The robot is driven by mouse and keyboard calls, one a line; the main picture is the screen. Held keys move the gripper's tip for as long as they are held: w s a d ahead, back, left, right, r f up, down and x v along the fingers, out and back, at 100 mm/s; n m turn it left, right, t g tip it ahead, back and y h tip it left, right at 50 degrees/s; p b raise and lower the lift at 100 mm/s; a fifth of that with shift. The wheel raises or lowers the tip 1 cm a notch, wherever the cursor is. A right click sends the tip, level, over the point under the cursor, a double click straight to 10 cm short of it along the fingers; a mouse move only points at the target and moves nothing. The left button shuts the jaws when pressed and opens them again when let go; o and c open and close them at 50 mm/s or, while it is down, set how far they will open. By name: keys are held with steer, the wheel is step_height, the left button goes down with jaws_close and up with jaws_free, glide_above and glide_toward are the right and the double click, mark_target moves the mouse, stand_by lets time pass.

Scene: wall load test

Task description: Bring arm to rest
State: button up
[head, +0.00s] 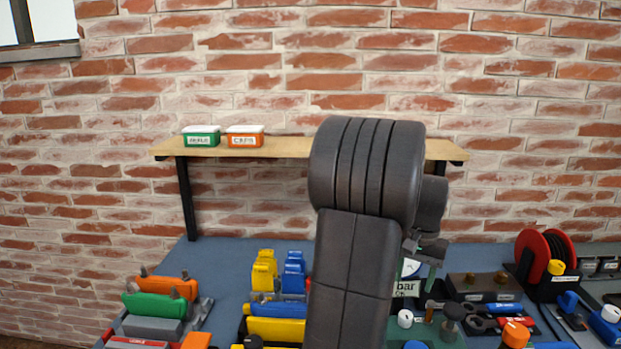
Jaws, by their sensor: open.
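My arm stands raised in the middle of the head view, its dark links hiding much of the bench's centre and part of the shelf. My gripper (424,256) shows just right of the arm, pointing down, partly hidden by the arm. Its jaws are open, and I see nothing held between them. It appears in front of or above a gauge marked "bar" (407,288); the gap between them cannot be told.
A wooden shelf (285,147) on the brick wall holds a green box (202,139) and an orange box (245,140). The blue bench (215,258) is crowded: coloured clamps at left, yellow and blue blocks (264,270) centre, a red reel (540,254) and tools at right.

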mark_target(406, 314)
step_height(406, 314, down, 11)
steer(key=shift+a+r, duration=0.1)
steer(key=shift+a, duration=0.05)
steer(key=shift+w+f, duration=0.1)
steer(key=shift+f, duration=0.3)
steer(key=n+b, duration=0.1)
steer(key=n, duration=0.4)
steer(key=n+b, duration=0.1)
steer(key=n, duration=0.3)
steer(key=n+b, duration=0.2)
steer(key=n, duration=0.4)
steer(key=shift+a, duration=0.1)
steer(key=shift+r+n+b, duration=0.1)
steer(key=shift+n+b, duration=0.5)
steer(key=shift+n, duration=0.8)
